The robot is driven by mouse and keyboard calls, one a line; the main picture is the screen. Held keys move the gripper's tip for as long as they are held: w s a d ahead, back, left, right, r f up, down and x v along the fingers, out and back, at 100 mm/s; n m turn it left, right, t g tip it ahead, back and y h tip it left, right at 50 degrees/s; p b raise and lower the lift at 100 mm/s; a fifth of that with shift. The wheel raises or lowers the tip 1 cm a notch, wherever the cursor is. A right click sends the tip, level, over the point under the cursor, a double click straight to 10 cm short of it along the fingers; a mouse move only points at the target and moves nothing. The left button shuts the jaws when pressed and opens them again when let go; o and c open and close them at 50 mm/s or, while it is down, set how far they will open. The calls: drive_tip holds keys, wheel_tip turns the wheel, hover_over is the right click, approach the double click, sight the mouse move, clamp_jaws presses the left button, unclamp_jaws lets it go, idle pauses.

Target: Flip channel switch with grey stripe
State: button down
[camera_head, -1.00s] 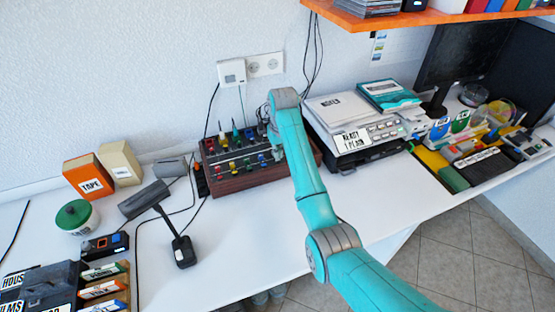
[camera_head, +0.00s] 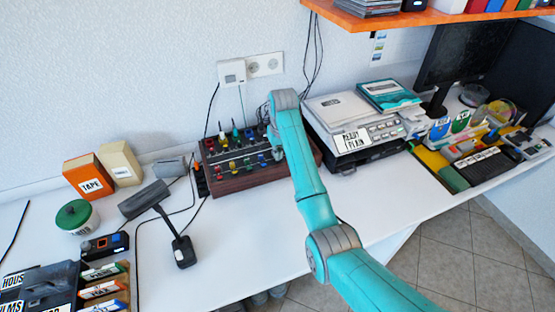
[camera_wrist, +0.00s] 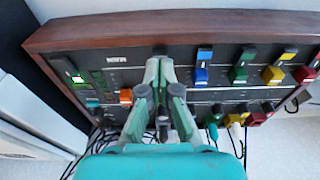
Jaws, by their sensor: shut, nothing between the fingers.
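The channel switches belong to a wood-cased mixer console (camera_head: 245,181) on the desk, left of my arm in the head view. In the wrist view the console (camera_wrist: 110,33) fills the upper part, with a dark panel. My gripper (camera_wrist: 161,66) is shut and empty, its fingertips over the panel's middle. I cannot make out a grey-striped switch; my fingers cover part of the panel.
A printer-like machine (camera_head: 376,131) stands right of the console, beyond my arm. A desk lamp (camera_head: 179,249) and cables are to the left. Several cables run below the switches in the wrist view. An orange shelf (camera_head: 372,22) hangs above.

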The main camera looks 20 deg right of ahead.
sight(278, 161)
drive_tip(key=shift+f, duration=0.9)
idle(0.4)
drive_tip(key=shift+r, duration=3.55)
